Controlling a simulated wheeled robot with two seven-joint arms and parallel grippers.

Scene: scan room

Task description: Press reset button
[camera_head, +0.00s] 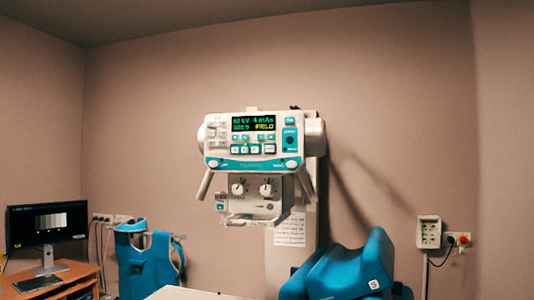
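An X-ray unit (262,163) with a white and teal control panel stands against the back wall, in the middle of the head view. Its dark display (253,124) shows green and yellow text, including "FIELD". Rows of small buttons (246,150) lie below the display, and pale keys (216,130) lie to its left. A teal block (290,139) with a dark round spot is at the panel's right. The button labels are too small to read, so I cannot tell which one is reset. Neither of my grippers is in view.
Below the panel are two knobs (266,188) and angled handles. A monitor (47,223) stands on a wooden desk (55,285) at left, near a blue vest (145,265). A wall box (428,232) and a red-yellow wall fitting (462,239) are at right.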

